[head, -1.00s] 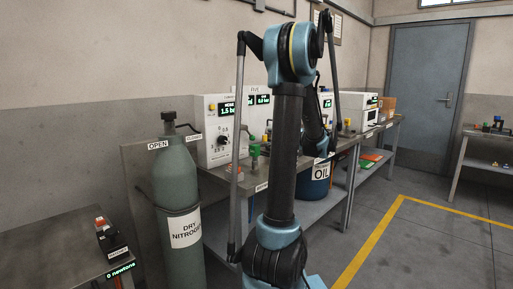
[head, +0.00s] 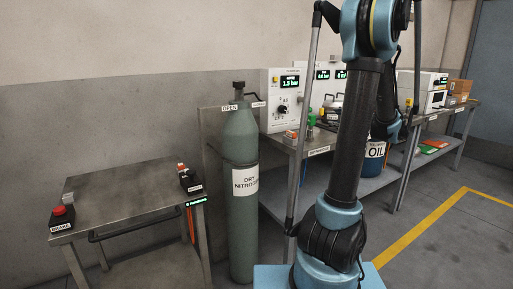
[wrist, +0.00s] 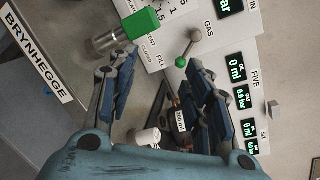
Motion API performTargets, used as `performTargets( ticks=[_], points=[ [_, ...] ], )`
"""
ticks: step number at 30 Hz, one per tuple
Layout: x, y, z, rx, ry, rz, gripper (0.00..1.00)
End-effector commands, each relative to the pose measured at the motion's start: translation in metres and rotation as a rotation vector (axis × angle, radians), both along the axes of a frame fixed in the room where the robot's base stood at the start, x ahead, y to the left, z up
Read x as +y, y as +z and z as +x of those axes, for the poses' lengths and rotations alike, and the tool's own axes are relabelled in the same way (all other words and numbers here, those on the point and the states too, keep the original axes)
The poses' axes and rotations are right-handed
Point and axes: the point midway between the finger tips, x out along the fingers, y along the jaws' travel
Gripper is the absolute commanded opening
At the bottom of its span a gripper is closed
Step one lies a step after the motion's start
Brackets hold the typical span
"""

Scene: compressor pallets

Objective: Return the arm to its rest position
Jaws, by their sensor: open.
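My arm (head: 358,140) stands raised at the right of the head view, bent at a high elbow, in front of the long workbench. My gripper (wrist: 160,88) shows in the wrist view with its two dark, blue-padded fingers spread apart. No object is held between the pads. The fingers face the white control panel (wrist: 205,62), which looks tilted in this view. A steel fitting with a green block (wrist: 142,23) shows beyond the left finger. A small white part (wrist: 147,136) shows low between the fingers, and its distance is unclear. In the head view the gripper cannot be made out.
A green dry nitrogen cylinder (head: 240,215) stands left of my arm. A steel table (head: 125,196) with a red brake button (head: 60,212) is at the left. The workbench (head: 318,150) carries white panels and an oil drum (head: 373,160) stands by it. Floor at right is clear.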

Motion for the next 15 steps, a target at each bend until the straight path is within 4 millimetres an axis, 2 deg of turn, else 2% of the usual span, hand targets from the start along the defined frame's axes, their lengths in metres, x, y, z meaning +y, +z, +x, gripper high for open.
performTargets(
  ticks=[1, 7, 15],
  points=[
    [0.001, 0.000, 0.000, 0.000, 0.001, 0.000, 0.46],
    [0.036, -0.008, -0.005, 0.024, 0.047, -0.071, 0.46],
    [0.079, -0.016, -0.027, 0.049, 0.111, -0.191, 0.46]
  ],
)
